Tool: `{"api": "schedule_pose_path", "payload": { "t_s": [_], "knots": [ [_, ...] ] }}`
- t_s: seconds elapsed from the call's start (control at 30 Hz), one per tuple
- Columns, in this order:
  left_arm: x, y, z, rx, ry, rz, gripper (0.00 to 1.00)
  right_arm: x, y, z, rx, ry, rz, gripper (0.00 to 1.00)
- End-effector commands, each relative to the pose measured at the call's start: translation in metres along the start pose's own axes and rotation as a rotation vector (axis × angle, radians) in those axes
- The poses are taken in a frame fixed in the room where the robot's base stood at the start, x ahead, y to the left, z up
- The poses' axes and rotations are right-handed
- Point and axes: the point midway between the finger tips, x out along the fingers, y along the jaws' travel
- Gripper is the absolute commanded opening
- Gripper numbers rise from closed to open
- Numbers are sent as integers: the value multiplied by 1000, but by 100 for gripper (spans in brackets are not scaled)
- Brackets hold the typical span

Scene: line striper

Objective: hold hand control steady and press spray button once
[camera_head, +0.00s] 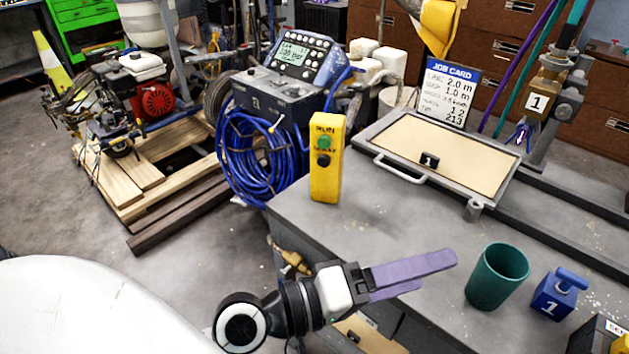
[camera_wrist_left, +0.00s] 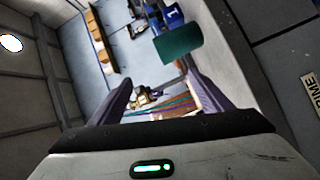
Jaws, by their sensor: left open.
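The hand control (camera_head: 326,185) is a yellow upright box standing on the grey bench near its left edge in the head view. Its front face carries a green button (camera_head: 323,142) and a black button (camera_head: 323,160) below it, with small lettering that is hard to read. My left gripper (camera_head: 432,272) is open and empty over the front of the bench, to the right of and nearer than the hand control, its purple fingers pointing right. The left wrist view shows the gripper (camera_wrist_left: 163,92) with fingers apart and nothing between them. My right gripper is not in view.
A teal cup (camera_head: 497,277) and a blue block marked 1 (camera_head: 553,297) stand right of my left gripper. A framed tan panel (camera_head: 440,145) lies behind on the bench (camera_head: 370,235). A blue hose coil (camera_head: 255,160) and console (camera_head: 300,60) stand to the left.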

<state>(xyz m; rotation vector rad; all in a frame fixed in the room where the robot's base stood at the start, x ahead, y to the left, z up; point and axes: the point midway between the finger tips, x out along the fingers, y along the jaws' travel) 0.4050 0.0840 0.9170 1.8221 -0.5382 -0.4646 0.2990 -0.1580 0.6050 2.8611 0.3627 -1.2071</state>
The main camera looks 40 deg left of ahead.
Motion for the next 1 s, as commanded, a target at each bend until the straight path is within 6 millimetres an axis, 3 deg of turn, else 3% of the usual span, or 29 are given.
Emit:
{"api": "schedule_pose_path", "payload": {
  "t_s": [0.1,0.23,0.33,0.43,0.6,0.7,0.87,1.0],
  "knots": [
    [0,32,-38,-235,137,165,72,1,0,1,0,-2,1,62],
    [-13,52,-97,-586,321,366,72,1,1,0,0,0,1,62],
    [-33,42,-147,-918,488,518,72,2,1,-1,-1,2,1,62],
    [-53,11,-183,-1234,651,633,72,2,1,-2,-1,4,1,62],
    [-72,-43,-204,-1590,846,724,72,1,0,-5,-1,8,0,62],
    [-76,-60,-205,-1685,902,739,72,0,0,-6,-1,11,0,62],
    [-71,-68,-215,-1716,921,743,72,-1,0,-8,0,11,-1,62],
    [-59,-72,-234,-1712,920,744,72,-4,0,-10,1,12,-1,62]
  ]
}}
